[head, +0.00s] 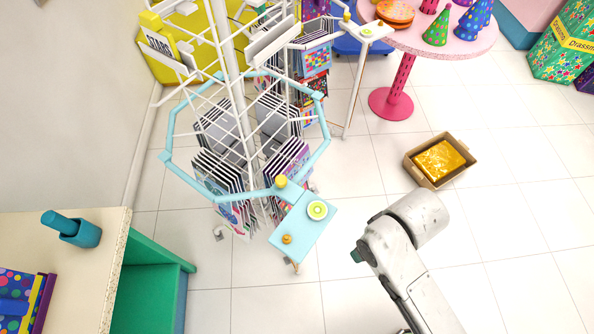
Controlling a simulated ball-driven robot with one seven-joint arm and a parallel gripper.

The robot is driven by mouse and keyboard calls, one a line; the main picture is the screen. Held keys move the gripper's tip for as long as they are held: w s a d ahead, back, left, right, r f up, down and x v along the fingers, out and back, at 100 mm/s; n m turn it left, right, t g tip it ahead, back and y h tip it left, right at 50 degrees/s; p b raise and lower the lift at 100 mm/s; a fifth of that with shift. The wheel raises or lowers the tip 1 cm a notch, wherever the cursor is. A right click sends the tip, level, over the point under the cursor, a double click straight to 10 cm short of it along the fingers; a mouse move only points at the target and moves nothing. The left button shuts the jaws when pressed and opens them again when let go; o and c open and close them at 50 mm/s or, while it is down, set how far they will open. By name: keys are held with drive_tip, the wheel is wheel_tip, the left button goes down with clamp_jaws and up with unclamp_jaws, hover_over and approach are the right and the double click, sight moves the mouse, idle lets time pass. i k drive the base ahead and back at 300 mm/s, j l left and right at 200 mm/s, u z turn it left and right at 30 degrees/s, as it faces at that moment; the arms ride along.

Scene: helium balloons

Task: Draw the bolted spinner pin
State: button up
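A white wire card spinner (240,110) stands at the upper left, with a light blue frame (322,150) around its lower tier. A light blue plate (305,238) sticks out from the frame's front. I cannot tell which of these is the pin. My white arm is at the lower right, apart from the plate; I make out no gripper fingers.
A second, white plate (367,32) with knobs juts out higher up. A cardboard box (440,161) with a gold item lies on the floor at right. A pink round table (450,42) is behind. A counter (75,270) fills the lower left. Tiled floor below the plate is clear.

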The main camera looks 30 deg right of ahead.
sight(281, 181)
drive_tip(key=l+u, duration=0.15)
drive_tip(key=l, duration=0.3)
drive_tip(key=k+l+u, duration=0.2)
drive_tip(key=l, duration=0.25)
drive_tip(key=l+u, duration=0.15)
drive_tip(key=l, duration=0.3)
